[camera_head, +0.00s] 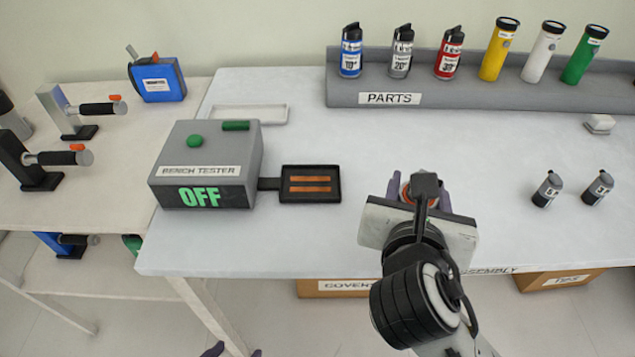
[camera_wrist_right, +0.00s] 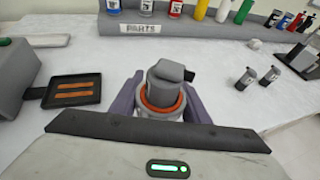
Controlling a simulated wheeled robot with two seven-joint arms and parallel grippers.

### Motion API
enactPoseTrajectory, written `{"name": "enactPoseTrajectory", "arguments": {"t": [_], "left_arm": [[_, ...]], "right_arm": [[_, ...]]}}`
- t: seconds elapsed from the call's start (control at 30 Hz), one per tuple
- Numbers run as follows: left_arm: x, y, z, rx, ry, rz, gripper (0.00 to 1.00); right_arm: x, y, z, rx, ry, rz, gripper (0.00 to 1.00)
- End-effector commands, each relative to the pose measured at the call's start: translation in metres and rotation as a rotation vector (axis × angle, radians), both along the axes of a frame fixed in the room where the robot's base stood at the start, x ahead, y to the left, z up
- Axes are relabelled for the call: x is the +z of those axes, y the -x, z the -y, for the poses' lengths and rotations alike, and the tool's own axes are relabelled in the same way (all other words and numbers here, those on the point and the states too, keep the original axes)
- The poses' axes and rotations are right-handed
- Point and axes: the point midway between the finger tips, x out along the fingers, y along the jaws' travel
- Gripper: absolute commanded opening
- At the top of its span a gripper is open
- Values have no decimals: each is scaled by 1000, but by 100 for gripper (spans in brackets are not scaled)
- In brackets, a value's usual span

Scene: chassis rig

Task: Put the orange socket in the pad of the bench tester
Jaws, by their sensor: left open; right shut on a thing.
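The orange socket (camera_wrist_right: 164,84) is a grey cylinder with an orange ring near its base, seen in the right wrist view. My right gripper (camera_wrist_right: 160,100) is shut on it, with a purple finger on each side. In the head view my right gripper (camera_head: 419,190) is over the table, right of the pad, and mostly hides the socket. The grey bench tester (camera_head: 177,155) reads OFF. Its black pad (camera_head: 310,169) has two copper strips and is empty; it also shows in the right wrist view (camera_wrist_right: 75,79). My left gripper (camera_head: 236,352) is open at the bottom edge, only its fingertips showing.
A grey PARTS rack (camera_head: 460,95) with bottles and torches stands at the back. Two small grey-black cylinders (camera_head: 548,190) (camera_head: 598,188) stand at the right. A white tray (camera_head: 250,113) lies behind the tester. The table between pad and right gripper is clear.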

Motion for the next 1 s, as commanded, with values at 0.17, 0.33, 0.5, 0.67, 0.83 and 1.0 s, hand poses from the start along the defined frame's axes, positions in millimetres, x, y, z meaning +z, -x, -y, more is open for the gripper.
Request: {"name": "enactPoseTrajectory", "arguments": {"t": [0.17, 0.33, 0.5, 0.67, 0.83, 1.0], "left_arm": [[-2, 2, 0, 0, -1, -4, 57], [-3, 2, 0, 0, -1, -5, 57], [-4, 2, 0, 0, -2, -5, 57], [-4, 2, -1, 0, -2, -5, 57], [-7, 2, -1, 0, -2, -5, 57], [-9, 1, 0, -2, -2, -4, 57]], "right_arm": [[11, -49, -49, 164, 14, 11, 12], [26, -96, -102, 340, 17, 9, 12], [44, -127, -143, 476, 7, 3, 12], [57, -143, -165, 549, -8, -2, 12], [46, -148, -173, 575, -15, -11, 12], [14, -147, -173, 577, -17, -11, 12]]}}
